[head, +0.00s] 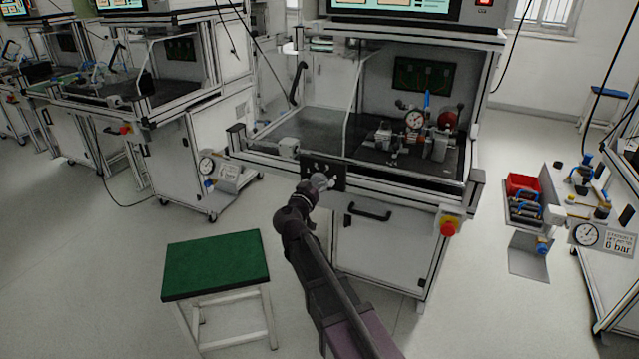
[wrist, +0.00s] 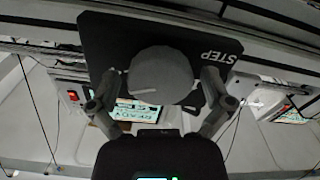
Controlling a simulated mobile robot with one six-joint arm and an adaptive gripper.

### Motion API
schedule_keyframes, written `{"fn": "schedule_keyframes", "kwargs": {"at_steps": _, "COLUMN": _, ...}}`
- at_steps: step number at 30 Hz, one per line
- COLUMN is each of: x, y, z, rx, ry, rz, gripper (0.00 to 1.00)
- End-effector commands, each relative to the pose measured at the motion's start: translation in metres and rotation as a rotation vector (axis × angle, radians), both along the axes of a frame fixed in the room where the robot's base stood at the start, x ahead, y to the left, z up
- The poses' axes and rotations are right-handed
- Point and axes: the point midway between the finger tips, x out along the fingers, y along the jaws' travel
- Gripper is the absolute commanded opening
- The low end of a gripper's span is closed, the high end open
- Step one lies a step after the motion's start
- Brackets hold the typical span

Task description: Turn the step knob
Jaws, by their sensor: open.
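The step knob (wrist: 160,75) is a round grey knob with a white pointer line, on a dark panel marked STEP (wrist: 110,35) in the wrist view. The wrist picture looks upside down. My gripper (wrist: 158,92) is open, with one finger on each side of the knob. I cannot tell whether the fingers touch it. In the head view my gripper (head: 322,182) is at the small black control panel (head: 338,176) on the front edge of the test bench. The wrist of my arm hides part of that panel there.
The bench's cabinet door has a black handle (head: 369,211), with a red and yellow stop button (head: 447,228) to its right. A green-topped stool (head: 215,264) stands at the front left. A gauge box (head: 218,170) is left of the panel.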

Motion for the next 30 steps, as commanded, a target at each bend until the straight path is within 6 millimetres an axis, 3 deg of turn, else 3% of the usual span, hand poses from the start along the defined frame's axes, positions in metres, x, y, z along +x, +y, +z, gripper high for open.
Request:
{"fn": "schedule_keyframes", "kwargs": {"at_steps": 9, "x": 0.0013, "y": -0.0005, "z": 0.0000, "rx": 0.000, "ry": 0.000, "rz": 0.001, "gripper": 1.00}}
{"fn": "schedule_keyframes", "kwargs": {"at_steps": 11, "x": 0.0013, "y": -0.0005, "z": 0.0000, "rx": 0.000, "ry": 0.000, "rz": 0.001, "gripper": 0.85}}
{"fn": "schedule_keyframes", "kwargs": {"at_steps": 16, "x": 0.0013, "y": -0.0004, "z": 0.0000, "rx": 0.000, "ry": 0.000, "rz": 0.000, "gripper": 0.35}}
{"fn": "schedule_keyframes", "kwargs": {"at_steps": 17, "x": 0.0013, "y": -0.0004, "z": 0.0000, "rx": 0.000, "ry": 0.000, "rz": 0.000, "gripper": 0.31}}
{"fn": "schedule_keyframes", "kwargs": {"at_steps": 30, "x": 0.0016, "y": -0.0008, "z": 0.0001, "rx": -0.052, "ry": 0.019, "rz": -0.001, "gripper": 0.31}}
